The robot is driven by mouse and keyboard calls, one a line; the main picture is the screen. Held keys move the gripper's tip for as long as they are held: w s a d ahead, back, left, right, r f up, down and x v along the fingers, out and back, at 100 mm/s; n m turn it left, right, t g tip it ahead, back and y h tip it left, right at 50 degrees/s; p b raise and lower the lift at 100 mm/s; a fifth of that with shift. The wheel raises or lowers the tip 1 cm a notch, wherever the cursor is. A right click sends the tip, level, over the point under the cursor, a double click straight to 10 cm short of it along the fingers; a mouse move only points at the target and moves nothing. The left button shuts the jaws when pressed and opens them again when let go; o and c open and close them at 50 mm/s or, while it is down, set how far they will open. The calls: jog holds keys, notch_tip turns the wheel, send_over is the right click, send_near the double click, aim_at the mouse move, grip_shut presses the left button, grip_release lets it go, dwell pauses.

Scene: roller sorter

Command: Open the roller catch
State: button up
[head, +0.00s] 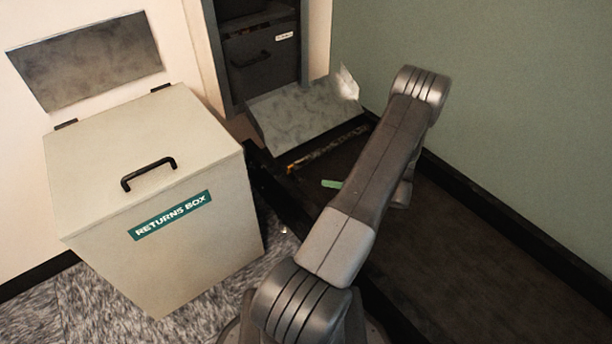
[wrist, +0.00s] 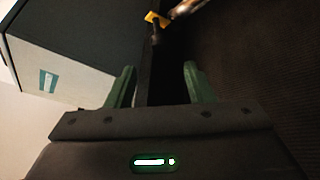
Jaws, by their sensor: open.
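My gripper (wrist: 160,70) is open and empty, with its two green fingers spread apart in the wrist view. In the head view most of it is hidden behind my arm, and only a green finger (head: 331,184) shows over the dark belt. A small yellow part (wrist: 155,19), which looks like the roller catch, lies ahead of the fingertips, apart from them. A short dark piece hangs from it. It also shows as a yellow spot (head: 292,168) at the left end of the roller (head: 328,150). The roller's end (wrist: 187,8) is at the wrist view's top edge.
The cream returns box (head: 150,210) with a black handle stands left of the belt, its lid shut. A grey chute plate (head: 300,112) slopes down behind the roller. The dark belt (head: 480,250) runs along the green wall (head: 500,100) and looks clear at right.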

aim_at(303, 180)
jog(key=b+x, duration=0.2)
jog(key=x, duration=1.1)
jog(key=shift+a+b, duration=0.25)
jog(key=shift+b, duration=0.15)
